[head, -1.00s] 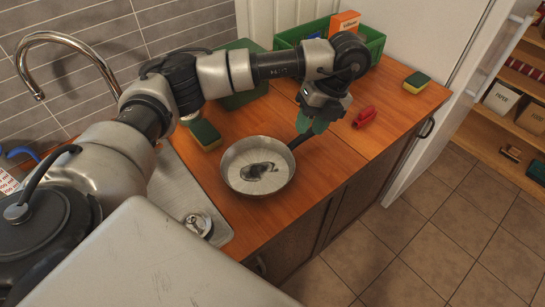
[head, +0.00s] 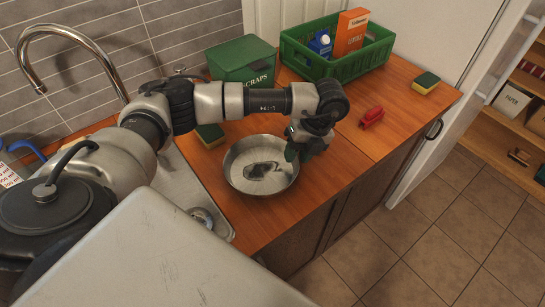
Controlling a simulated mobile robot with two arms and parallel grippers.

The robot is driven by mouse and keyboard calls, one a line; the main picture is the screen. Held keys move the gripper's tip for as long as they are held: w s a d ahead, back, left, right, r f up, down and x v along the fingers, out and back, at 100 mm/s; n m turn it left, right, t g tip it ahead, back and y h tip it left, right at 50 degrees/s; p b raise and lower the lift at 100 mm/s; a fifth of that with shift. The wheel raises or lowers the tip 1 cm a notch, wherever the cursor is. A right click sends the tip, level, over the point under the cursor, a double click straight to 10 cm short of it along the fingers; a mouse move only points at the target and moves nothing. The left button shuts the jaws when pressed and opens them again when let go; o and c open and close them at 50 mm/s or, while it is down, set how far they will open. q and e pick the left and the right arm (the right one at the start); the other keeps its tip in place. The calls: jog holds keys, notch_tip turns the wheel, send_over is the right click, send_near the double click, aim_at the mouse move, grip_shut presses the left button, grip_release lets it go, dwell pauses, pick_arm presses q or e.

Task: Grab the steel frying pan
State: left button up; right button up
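The steel frying pan (head: 238,176) sits on the wooden counter, near its front edge, with its open side up and a dark patch on its inner base. My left gripper (head: 297,153) is low at the pan's right rim, where the handle was visible before. The gripper hides the handle. My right gripper is not in view.
A green crate (head: 336,70) holding a carton (head: 351,32) and a blue-and-white container (head: 320,44) stands behind. A green scraps bin (head: 241,60), a sponge (head: 209,137), another sponge (head: 425,82) and a red object (head: 372,117) are around.

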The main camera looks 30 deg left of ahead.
pick_arm(q)
jog(key=shift+x, duration=0.85)
jog(key=shift+c, duration=0.3)
grip_shut()
jog(key=shift+r, duration=0.15)
